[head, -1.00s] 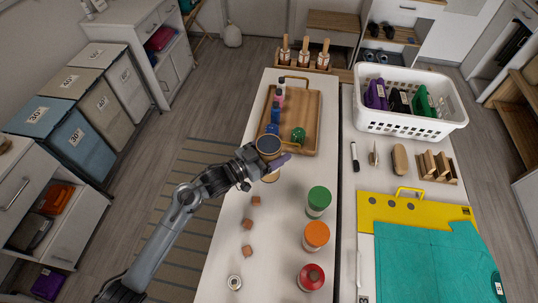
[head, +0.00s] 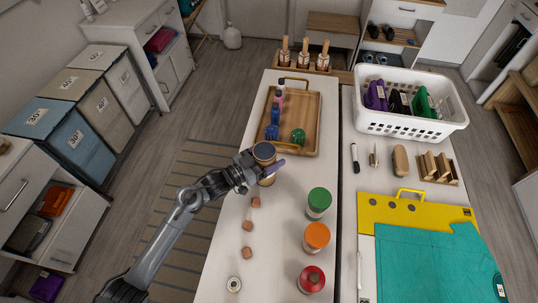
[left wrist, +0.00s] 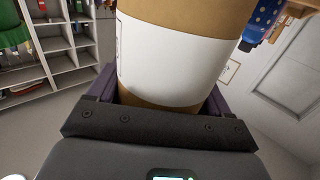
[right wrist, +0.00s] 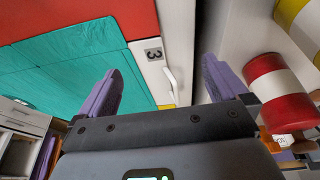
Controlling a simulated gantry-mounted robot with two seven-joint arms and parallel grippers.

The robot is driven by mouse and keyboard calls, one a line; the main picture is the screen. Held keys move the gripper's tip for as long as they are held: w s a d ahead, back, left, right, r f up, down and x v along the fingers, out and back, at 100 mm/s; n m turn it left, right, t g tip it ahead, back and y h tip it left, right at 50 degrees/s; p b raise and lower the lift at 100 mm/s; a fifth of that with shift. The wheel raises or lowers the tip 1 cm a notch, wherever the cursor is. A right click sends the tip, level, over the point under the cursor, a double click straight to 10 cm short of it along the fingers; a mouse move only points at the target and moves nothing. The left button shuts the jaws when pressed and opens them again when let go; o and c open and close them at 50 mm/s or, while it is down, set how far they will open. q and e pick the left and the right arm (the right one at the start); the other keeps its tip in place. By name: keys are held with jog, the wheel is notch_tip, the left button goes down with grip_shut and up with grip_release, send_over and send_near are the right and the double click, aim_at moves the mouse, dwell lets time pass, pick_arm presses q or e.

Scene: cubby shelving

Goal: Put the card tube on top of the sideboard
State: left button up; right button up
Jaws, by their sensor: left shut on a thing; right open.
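The card tube (head: 264,152) is tan with a dark top and a white label. It is upright at the left edge of the long white top (head: 285,215), just in front of the wooden tray. My left gripper (head: 268,168) is shut around it. In the left wrist view the tube (left wrist: 175,60) fills the space between the fingers. I cannot tell whether its base touches the white top. Which piece is the sideboard is not labelled. My right gripper (right wrist: 160,82) is open and empty in the right wrist view, and is outside the head view.
The wooden tray (head: 312,118) holds small bottles and a green item. Green (head: 319,201), orange (head: 316,237) and red (head: 311,279) lidded canisters stand to the right. Small brown blocks (head: 247,225) lie in front. A white basket (head: 440,112) stands on the right-hand top.

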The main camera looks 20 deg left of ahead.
pick_arm(q)
jog(key=shift+f, duration=0.15)
pick_arm(e)
jog(key=shift+f, duration=0.1)
pick_arm(q)
jog(key=o, duration=1.2)
jog(key=shift+o, duration=0.2)
jog(key=shift+r, duration=0.25)
jog(key=shift+s+a+f, duration=0.1)
jog(key=shift+s+a, duration=0.1)
jog(key=shift+s, duration=0.05)
pick_arm(e)
jog(key=shift+r, duration=0.25)
pick_arm(q)
jog(key=v, duration=1.1)
jog(key=shift+s, duration=0.15)
jog(key=shift+a, duration=0.1)
